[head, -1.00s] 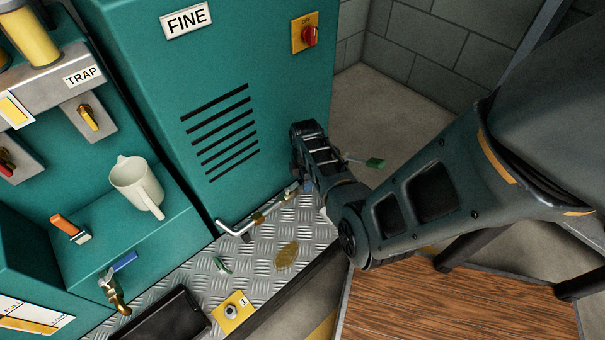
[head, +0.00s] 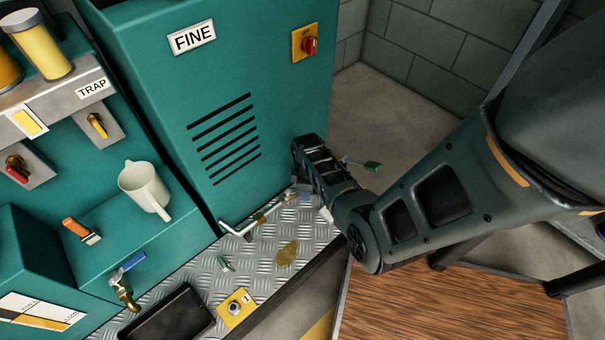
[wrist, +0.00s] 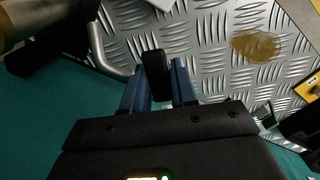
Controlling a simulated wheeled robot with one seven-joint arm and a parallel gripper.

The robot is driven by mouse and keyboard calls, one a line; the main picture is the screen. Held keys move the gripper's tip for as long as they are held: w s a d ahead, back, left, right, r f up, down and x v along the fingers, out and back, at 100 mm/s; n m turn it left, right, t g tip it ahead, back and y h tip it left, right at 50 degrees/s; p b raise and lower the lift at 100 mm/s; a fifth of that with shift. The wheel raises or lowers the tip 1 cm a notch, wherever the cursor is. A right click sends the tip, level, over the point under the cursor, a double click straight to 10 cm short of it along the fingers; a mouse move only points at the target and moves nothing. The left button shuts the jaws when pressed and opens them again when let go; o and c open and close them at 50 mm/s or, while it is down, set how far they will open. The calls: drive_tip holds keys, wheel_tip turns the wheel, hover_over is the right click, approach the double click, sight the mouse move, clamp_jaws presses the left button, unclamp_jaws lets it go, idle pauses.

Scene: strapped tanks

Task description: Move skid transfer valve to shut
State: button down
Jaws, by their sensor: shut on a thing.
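In the wrist view my gripper (wrist: 158,85) has its two blue fingers shut on a black handle (wrist: 155,65), which stands up between them. I take this handle to be the skid transfer valve's; no label for it is readable. A grey bent pipe (wrist: 101,42) runs beside the fingers. In the head view my gripper (head: 305,196) is low at the foot of the teal FINE cabinet, at the right end of the bent pipe (head: 236,229). My arm hides most of the handle and valve body there.
The FINE cabinet (head: 270,90) rises directly beside my gripper. The metal tread plate (head: 262,257) carries a brownish stain (head: 287,252) and a yellow plate (head: 236,308) marked 1. A blue-handled brass tap (head: 124,285), a white jug (head: 144,187) and a black tray (head: 170,318) are to the left.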

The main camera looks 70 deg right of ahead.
drive_tip(key=shift+a+m, duration=0.3)
drive_tip(key=shift+m, duration=0.2)
drive_tip(key=shift+w+a+m+p, duration=0.1)
drive_tip(key=shift+a+m+p, duration=0.4)
drive_tip(key=shift+m, duration=0.4)
drive_tip(key=shift+a+m+p, duration=0.4)
drive_tip(key=shift+m+p, duration=0.05)
drive_tip(key=shift+m, duration=0.45)
drive_tip(key=m, duration=0.1)
drive_tip(key=a+m+p, duration=0.1)
drive_tip(key=shift+w+a+m, duration=0.2)
drive_tip(key=shift+w+m, duration=0.15)
drive_tip(key=shift+m, duration=0.05)
drive_tip(key=c, duration=0.9)
unclamp_jaws()
drive_tip(key=shift+s, duration=0.1)
